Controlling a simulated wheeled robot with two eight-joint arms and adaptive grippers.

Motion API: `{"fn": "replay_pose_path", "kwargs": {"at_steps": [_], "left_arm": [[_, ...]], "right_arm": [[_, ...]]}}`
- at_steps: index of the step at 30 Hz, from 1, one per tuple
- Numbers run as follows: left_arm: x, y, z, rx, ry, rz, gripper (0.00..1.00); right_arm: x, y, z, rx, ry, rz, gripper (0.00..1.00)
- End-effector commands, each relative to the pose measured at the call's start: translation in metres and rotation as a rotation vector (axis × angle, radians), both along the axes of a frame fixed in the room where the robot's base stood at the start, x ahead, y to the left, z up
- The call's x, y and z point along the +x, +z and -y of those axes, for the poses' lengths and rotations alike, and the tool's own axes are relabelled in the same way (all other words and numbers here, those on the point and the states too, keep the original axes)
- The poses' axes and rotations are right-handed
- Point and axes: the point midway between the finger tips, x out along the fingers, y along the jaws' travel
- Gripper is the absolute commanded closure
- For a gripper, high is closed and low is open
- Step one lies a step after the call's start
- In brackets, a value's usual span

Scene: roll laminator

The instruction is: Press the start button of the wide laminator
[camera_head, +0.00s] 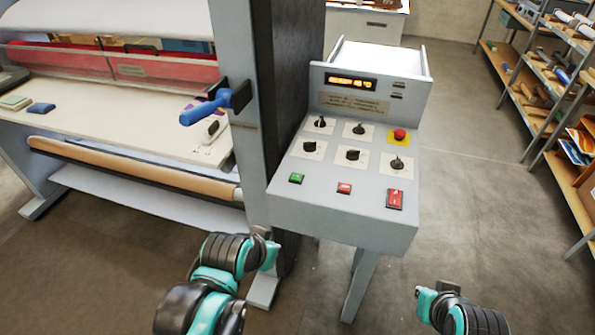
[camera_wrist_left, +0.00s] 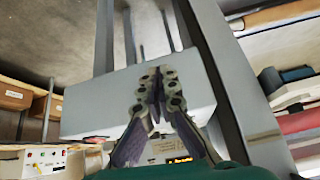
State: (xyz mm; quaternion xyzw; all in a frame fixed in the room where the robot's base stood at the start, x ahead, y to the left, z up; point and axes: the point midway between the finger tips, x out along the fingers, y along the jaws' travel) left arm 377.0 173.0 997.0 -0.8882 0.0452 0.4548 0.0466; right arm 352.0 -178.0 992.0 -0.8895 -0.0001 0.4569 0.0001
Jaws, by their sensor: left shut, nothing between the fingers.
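The wide laminator's control panel (camera_head: 345,205) is a grey sloped console right of the upright post. A green button (camera_head: 296,178), apparently the start button, sits at its lower left, with a small red button (camera_head: 344,188) and a larger red switch (camera_head: 395,199) to the right. My left gripper (camera_head: 263,233) is below and left of the green button, apart from it. In the left wrist view the left gripper (camera_wrist_left: 157,76) is shut and empty before the grey console body (camera_wrist_left: 85,108); the green button cannot be made out there. My right arm is at the lower right; its fingers cannot be made out.
The post (camera_head: 245,100) with a blue-handled crank (camera_head: 205,108) stands left of the console. Above the buttons are several black knobs, a red emergency stop (camera_head: 399,134) and a lit display (camera_head: 351,82). Shelves (camera_head: 540,90) stand at the right. The floor between is clear.

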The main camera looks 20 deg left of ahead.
Motion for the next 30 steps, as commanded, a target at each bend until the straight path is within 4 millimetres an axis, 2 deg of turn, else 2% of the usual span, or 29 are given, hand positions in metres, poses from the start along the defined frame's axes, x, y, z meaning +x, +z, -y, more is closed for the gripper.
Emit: {"fn": "replay_pose_path", "kwargs": {"at_steps": [1, 6, 10, 15, 18, 21, 30], "left_arm": [[0.017, 0.032, 0.001, 0.019, -0.056, 0.005, 1.0], [0.083, 0.093, 0.006, 0.114, -0.325, 0.048, 1.0], [0.134, 0.124, 0.005, 0.198, -0.532, 0.109, 1.0], [0.188, 0.145, 0.0, 0.309, -0.753, 0.201, 1.0], [0.208, 0.148, -0.003, 0.36, -0.84, 0.245, 1.0], [0.22, 0.147, -0.005, 0.396, -0.895, 0.276, 1.0], [0.225, 0.143, -0.006, 0.418, -0.927, 0.294, 1.0]], "right_arm": [[0.0, 0.029, 0.0, 0.0, 0.0, 0.0, 1.0], [0.0, 0.094, 0.0, 0.0, 0.0, 0.0, 1.0], [0.0, 0.139, 0.0, 0.0, 0.0, 0.0, 1.0], [0.0, 0.186, 0.0, 0.0, 0.0, 0.0, 1.0], [0.0, 0.202, 0.0, 0.0, 0.0, 0.0, 1.0], [0.0, 0.211, 0.0, 0.0, 0.0, 0.0, 1.0], [0.0, 0.212, 0.0, 0.0, 0.0, 0.0, 1.0]]}}
